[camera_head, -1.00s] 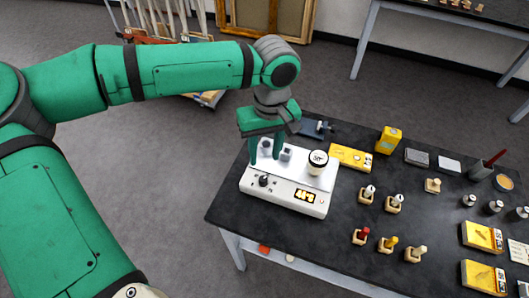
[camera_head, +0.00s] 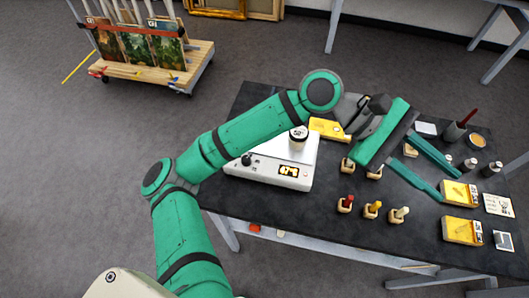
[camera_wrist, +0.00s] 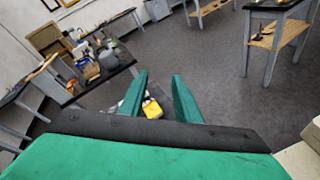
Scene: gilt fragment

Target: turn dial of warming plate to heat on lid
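The white warming plate (camera_head: 236,169) sits at the near left of the black table. Its black dial (camera_head: 246,160) is on the front left, and a lit display (camera_head: 288,171) is on the front right. The dial's setting is too small to read. A white jar with a dark-ringed top (camera_head: 298,137) stands on the plate's right back part. My arm hides the plate's left back part. My gripper (camera_head: 449,184) is open over the table's right side, well right of the plate. In the wrist view its two green fingers (camera_wrist: 161,75) are apart with nothing held between them.
Small bottles in wooden holders, including a red-topped one (camera_head: 346,203), stand right of the plate. Yellow boxes (camera_head: 460,192) lie near my gripper. A wooden cart (camera_head: 150,72) stands on open floor at the back left.

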